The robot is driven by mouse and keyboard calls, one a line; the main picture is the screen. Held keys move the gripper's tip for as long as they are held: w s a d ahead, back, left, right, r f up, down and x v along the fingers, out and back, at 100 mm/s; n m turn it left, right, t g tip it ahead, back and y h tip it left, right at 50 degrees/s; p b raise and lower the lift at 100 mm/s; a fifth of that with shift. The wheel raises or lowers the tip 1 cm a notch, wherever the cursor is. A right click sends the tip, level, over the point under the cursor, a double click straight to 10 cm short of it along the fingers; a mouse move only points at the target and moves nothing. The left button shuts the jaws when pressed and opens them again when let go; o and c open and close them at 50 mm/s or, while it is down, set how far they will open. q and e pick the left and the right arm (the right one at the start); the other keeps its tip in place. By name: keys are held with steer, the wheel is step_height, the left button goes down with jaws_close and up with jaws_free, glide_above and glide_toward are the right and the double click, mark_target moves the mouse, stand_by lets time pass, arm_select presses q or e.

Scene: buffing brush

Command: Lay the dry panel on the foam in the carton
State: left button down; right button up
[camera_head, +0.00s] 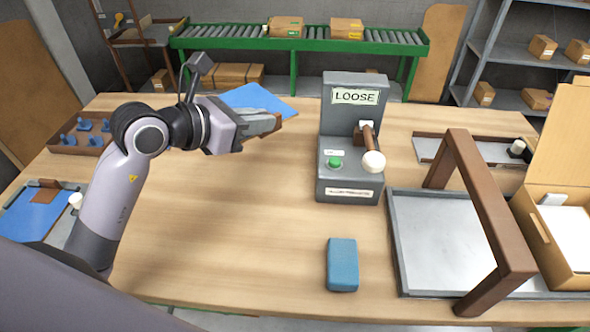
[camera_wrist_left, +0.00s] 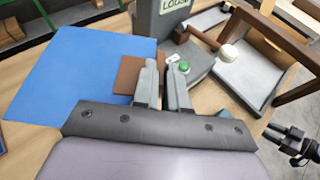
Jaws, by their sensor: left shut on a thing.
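My left gripper (camera_head: 262,126) is shut over the table, left of the grey machine. A small brown panel (camera_wrist_left: 127,76) shows at its fingertips in the left wrist view, partly hidden by a finger; it appears to be held. The open carton (camera_head: 537,235) stands at the right edge with its flap up. White foam (camera_head: 568,240) shows inside it, cut off by the picture edge. The grey machine (camera_head: 350,150) bears a sign reading LOOSE, a green button and a brown lever with a white knob.
A brown frame (camera_head: 480,205) rises over a grey tray (camera_head: 440,245) between machine and carton. A blue block (camera_head: 342,265) lies in front of the machine. A blue sheet (camera_head: 258,100) lies behind my left gripper. The front-left table middle is clear.

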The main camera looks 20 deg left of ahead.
arm_select(q)
steer(key=shift+w+a+r, duration=0.1)
steer(key=shift+w+r, duration=0.4)
steer(key=shift+r, duration=0.15)
steer(key=b, duration=0.1)
glide_above(268, 200)
step_height(268, 200, down, 16)
steer(key=shift+r, duration=0.2)
steer(key=shift+f+b, duration=0.6)
steer(key=shift+f, duration=1.55)
steer(key=c, duration=1.6)
jaws_free()
steer(key=shift+f, duration=0.15)
steer(key=o, duration=0.5)
